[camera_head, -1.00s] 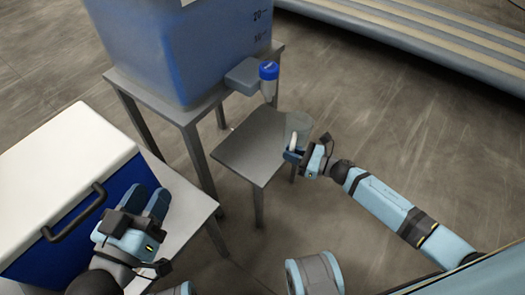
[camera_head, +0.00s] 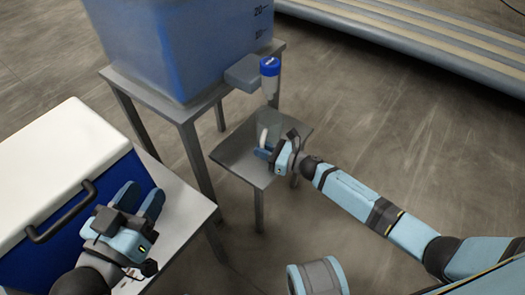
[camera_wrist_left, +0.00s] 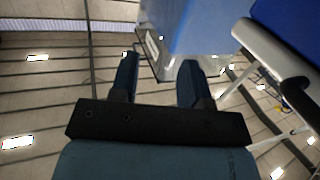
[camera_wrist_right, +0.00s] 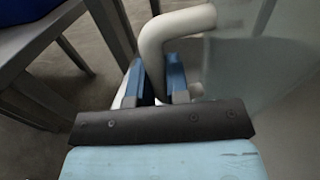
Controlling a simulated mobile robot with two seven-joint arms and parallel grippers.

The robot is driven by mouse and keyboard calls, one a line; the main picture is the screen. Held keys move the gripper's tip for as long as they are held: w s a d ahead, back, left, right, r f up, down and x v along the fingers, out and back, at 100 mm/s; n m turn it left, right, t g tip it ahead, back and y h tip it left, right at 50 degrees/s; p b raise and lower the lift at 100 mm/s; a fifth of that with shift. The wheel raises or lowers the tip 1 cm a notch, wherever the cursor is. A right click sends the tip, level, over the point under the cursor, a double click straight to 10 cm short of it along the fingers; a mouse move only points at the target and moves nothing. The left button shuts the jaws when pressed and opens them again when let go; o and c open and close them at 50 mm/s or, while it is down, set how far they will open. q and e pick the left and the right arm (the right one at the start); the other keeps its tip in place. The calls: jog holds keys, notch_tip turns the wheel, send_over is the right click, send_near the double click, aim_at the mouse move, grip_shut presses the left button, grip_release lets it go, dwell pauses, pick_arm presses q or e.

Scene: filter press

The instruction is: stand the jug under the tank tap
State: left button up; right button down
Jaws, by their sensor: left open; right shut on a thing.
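The jug (camera_head: 269,123) is clear with a white handle, and it is upright over the small grey stand (camera_head: 236,151). My right gripper (camera_head: 267,151) is shut on the jug's handle, which also shows in the right wrist view (camera_wrist_right: 152,50). I cannot tell whether the jug's base touches the stand. The tank (camera_head: 175,45) is blue and translucent. Its tap (camera_head: 269,67), with a blue top, sticks out above the stand, and the jug is below it in the head view. My left gripper (camera_head: 142,197) is open and empty beside the cooler box.
A white-lidded blue cooler box (camera_head: 65,180) with a black handle sits on a grey table (camera_head: 180,205) at the left. The tank rests on a taller grey table (camera_head: 150,92). A long striped structure (camera_head: 420,45) lies at the back right.

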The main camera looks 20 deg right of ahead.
jog(key=shift+f, duration=0.2)
jog(key=c, duration=1.1)
grip_release()
pick_arm(q)
jog(key=shift+f, duration=0.1)
pick_arm(e)
jog(key=shift+r, duration=0.15)
jog(key=shift+r, duration=0.2)
pick_arm(q)
jog(key=p, duration=0.1)
jog(key=s+n+p, duration=0.1)
jog(key=shift+s+d+r+n+g+p, duration=0.2)
jog(key=shift+d+r+n+g+p, duration=0.05)
jog(key=shift+d+n+g+p, duration=0.1)
pick_arm(e)
jog(key=v, duration=1.2)
jog(key=shift+f, duration=0.15)
